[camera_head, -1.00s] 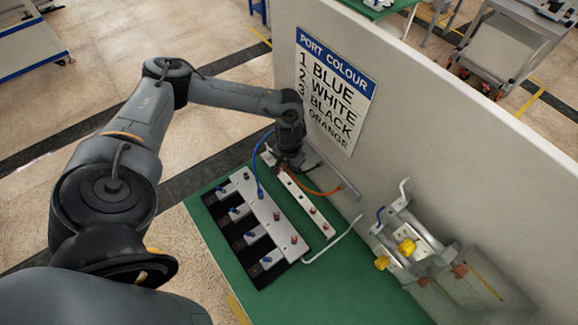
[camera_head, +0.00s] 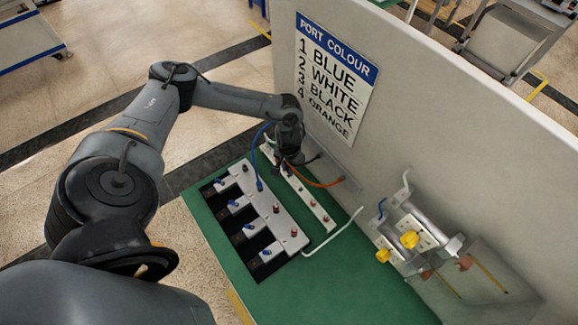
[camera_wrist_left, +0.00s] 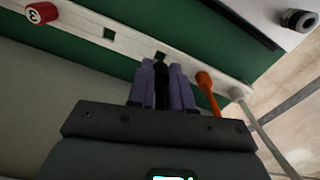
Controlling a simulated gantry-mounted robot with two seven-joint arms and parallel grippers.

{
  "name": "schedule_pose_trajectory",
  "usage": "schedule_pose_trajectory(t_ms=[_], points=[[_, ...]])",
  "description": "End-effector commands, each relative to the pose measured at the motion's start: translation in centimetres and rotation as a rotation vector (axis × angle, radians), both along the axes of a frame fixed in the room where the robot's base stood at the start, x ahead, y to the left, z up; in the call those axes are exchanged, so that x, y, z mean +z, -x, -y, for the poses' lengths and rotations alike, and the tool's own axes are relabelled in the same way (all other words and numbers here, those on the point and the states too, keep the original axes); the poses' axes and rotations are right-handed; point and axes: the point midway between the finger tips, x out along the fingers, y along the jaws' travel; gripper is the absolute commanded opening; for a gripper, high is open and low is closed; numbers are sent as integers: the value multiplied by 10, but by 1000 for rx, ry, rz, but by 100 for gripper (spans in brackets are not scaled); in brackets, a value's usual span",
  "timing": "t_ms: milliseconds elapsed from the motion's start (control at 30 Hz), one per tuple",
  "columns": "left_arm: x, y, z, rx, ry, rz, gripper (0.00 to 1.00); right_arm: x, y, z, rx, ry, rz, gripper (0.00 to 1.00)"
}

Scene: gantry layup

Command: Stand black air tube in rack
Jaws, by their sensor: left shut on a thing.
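My left gripper (camera_head: 287,164) is over the far end of the white rack strip (camera_head: 318,207). In the left wrist view, its purple fingers (camera_wrist_left: 162,84) are shut on the black air tube (camera_wrist_left: 162,76), which shows as a dark end between them. This end lines up with a square slot (camera_wrist_left: 160,54) in the rack (camera_wrist_left: 85,22); I cannot tell whether it is in the slot. An orange tube (camera_wrist_left: 206,84) stands in the rack beside the fingers, with a pale tube (camera_wrist_left: 238,93) beyond it. My right gripper is not in view.
A grey manifold plate with blue fittings (camera_head: 267,206) lies on the green mat (camera_head: 345,285). A blue tube (camera_head: 258,160) arches close to my gripper. A white tube (camera_head: 335,236) lies nearby. The wall with the port colour sign (camera_head: 337,75) stands behind; a fixture with yellow knobs (camera_head: 410,240) is at right.

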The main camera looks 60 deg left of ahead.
Motion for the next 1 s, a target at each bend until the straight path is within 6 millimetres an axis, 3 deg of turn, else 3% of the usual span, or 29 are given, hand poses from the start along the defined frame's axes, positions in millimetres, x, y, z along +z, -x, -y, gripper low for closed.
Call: schedule_pose_trajectory(t_ms=[1000], points=[[1, 1, 1, 0, 1, -2, 0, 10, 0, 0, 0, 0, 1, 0]])
